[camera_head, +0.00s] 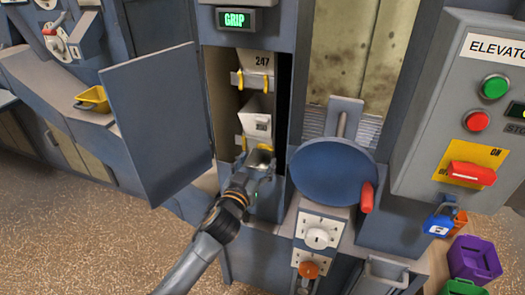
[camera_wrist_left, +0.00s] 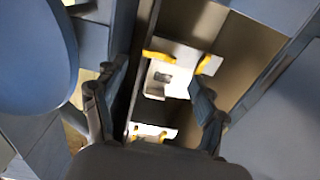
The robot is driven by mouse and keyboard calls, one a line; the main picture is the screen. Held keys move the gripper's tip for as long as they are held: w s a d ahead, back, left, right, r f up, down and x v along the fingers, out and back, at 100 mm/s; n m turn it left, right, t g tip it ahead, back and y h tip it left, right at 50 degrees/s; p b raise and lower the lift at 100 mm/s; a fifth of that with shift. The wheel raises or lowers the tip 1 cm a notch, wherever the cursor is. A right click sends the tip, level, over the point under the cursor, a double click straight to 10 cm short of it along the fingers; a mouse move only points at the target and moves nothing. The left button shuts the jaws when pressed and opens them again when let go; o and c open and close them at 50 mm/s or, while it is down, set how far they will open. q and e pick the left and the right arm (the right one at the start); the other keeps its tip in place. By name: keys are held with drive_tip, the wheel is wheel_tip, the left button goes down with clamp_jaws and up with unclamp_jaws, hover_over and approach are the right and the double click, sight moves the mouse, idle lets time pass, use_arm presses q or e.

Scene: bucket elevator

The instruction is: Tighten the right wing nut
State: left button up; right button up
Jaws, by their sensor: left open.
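Behind an open grey-blue door (camera_head: 158,122), white bucket plates hang in a narrow shaft, each with yellow wing nuts. The upper plate (camera_head: 256,64) is marked 247 and has a left wing nut (camera_head: 240,80) and a right wing nut (camera_head: 265,82). A lower bucket (camera_head: 255,120) also has yellow nuts, partly hidden by my gripper. My left gripper (camera_head: 260,166) reaches into the opening at its lower part. In the left wrist view my left gripper (camera_wrist_left: 155,100) is open, its fingers apart on both sides of a white bucket, with yellow nuts (camera_wrist_left: 158,56) (camera_wrist_left: 203,65) beyond. My right gripper is not in view.
A round blue disc (camera_head: 330,172) with a red handle (camera_head: 367,197) stands right of the opening. A lit sign reads GRIP (camera_head: 236,19) above it. A control box (camera_head: 470,110) is at the right. The door's edge and shaft walls border the arm closely.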

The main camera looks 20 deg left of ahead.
sight(265, 149)
use_arm(q)
drive_tip(key=w, duration=0.4)
drive_tip(key=shift+d, duration=0.1)
drive_tip(key=shift+w, duration=0.5)
drive_tip(key=c, duration=1.2)
drive_tip(key=shift+o, duration=0.2)
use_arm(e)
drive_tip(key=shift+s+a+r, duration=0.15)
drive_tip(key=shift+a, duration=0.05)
